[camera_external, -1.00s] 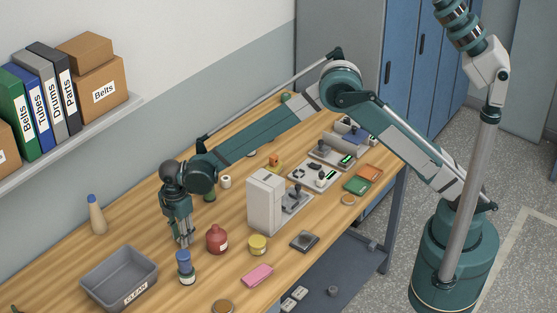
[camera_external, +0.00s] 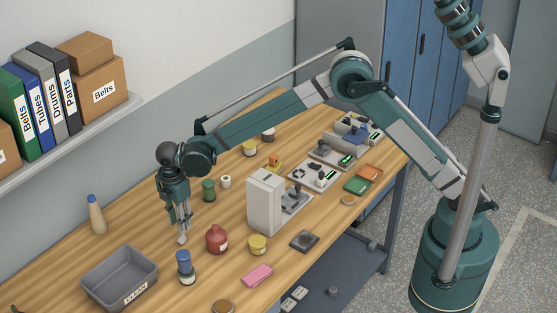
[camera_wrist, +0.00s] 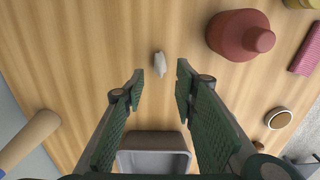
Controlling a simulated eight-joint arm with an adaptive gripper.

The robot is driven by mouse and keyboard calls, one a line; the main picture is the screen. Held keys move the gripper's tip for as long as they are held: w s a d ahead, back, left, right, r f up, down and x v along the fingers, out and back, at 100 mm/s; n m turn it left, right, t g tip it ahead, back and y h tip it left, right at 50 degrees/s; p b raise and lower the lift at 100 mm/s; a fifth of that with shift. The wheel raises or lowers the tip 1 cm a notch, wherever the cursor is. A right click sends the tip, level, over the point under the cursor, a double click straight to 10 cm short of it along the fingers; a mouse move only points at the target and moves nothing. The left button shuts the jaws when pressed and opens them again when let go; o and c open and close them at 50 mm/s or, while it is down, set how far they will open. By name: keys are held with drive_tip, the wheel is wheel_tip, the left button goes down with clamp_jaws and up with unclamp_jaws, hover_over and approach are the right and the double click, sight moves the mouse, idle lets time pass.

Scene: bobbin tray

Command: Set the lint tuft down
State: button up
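The lint tuft, a small whitish-grey scrap (camera_wrist: 160,64), lies on the bare wood of the bench in the wrist view. It also shows as a pale spot (camera_external: 182,240) just under my fingers in the external view. My gripper (camera_wrist: 161,84) is open, with a green-padded finger to each side and a clear gap between each finger and the tuft. In the external view my gripper (camera_external: 180,228) points down over the tuft, its fingertips close above the bench. Nothing is held.
A red bottle (camera_external: 217,240) stands right of the tuft. A blue-topped jar (camera_external: 184,262) stands in front of it, near the grey CLEAN bin (camera_external: 108,260). A tan bottle (camera_external: 97,215) stands by the wall. Bare wood surrounds the tuft.

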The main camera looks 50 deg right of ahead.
drive_tip(key=shift+r, duration=2.5)
drive_tip(key=s+d+r+m+t, duration=0.1)
drive_tip(key=s+d+r+m, duration=0.25)
drive_tip(key=d+r, duration=0.5)
drive_tip(key=s+d+r+m+t+y, duration=0.15)
drive_tip(key=s+d+r, duration=0.4)
drive_tip(key=d, duration=0.65)
drive_tip(key=s+d+r+m+t+h, duration=0.1)
drive_tip(key=s+d+r+m, duration=0.25)
drive_tip(key=d+r, duration=0.55)
drive_tip(key=s+d+r+m+t, duration=0.2)
drive_tip(key=s+d+m, duration=0.2)
drive_tip(key=s+d, duration=0.95)
drive_tip(key=s+d+f+m+t, duration=0.1)
drive_tip(key=s+d+f+m, duration=0.1)
drive_tip(key=s+d, duration=0.3)
drive_tip(key=s+d+f+m, duration=0.3)
drive_tip(key=s+d+f, duration=0.1)
drive_tip(key=s, duration=0.6)
drive_tip(key=shift+d+t, duration=0.35)
drive_tip(key=shift+d, duration=0.2)
